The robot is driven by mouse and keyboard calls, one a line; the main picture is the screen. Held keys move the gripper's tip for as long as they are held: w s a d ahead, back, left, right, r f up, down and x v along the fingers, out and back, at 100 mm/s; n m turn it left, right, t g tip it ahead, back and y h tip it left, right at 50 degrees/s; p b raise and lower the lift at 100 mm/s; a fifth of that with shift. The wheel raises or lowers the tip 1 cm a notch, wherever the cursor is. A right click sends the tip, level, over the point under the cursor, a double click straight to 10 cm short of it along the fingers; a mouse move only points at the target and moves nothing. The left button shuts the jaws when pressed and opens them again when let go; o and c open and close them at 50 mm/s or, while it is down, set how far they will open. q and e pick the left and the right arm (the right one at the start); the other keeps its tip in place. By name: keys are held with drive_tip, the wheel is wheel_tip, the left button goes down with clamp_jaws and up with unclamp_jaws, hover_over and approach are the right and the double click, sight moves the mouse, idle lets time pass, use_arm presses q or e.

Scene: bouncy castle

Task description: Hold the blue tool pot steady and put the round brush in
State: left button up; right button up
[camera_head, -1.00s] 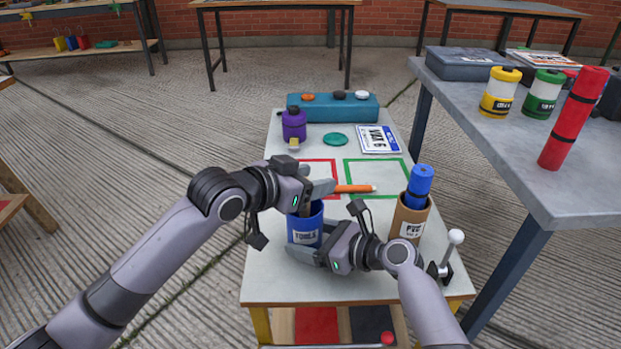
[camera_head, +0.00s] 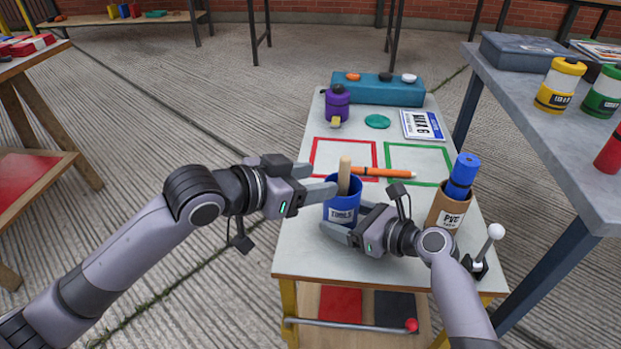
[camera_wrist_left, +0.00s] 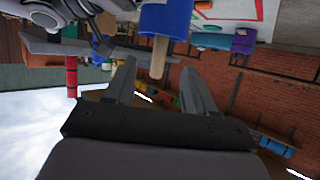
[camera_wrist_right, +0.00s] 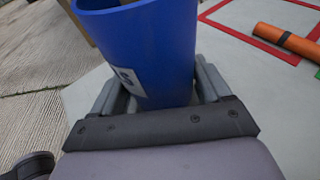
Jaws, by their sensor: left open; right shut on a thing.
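The blue tool pot (camera_head: 343,214) stands upright near the front of the small table. My right gripper (camera_head: 343,232) is shut around the pot's lower part; the pot also shows between its fingers in the right wrist view (camera_wrist_right: 150,50). The round brush stands in the pot, its pale wooden handle (camera_head: 344,176) sticking up above the rim; its lower end is hidden inside. My left gripper (camera_head: 318,185) is open and empty, just left of the handle. In the left wrist view the handle (camera_wrist_left: 159,58) shows beyond the open fingers (camera_wrist_left: 157,88).
A cardboard tube holder with a blue roll (camera_head: 463,172) stands right of my right gripper. An orange marker (camera_head: 385,172) lies behind the pot across red and green outlined squares. A purple bottle (camera_head: 337,102) and teal box (camera_head: 378,90) are at the back. A white-knobbed lever (camera_head: 495,232) stands front right.

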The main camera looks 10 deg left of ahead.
drive_tip(key=o, duration=0.8)
drive_tip(key=shift+c, duration=0.2)
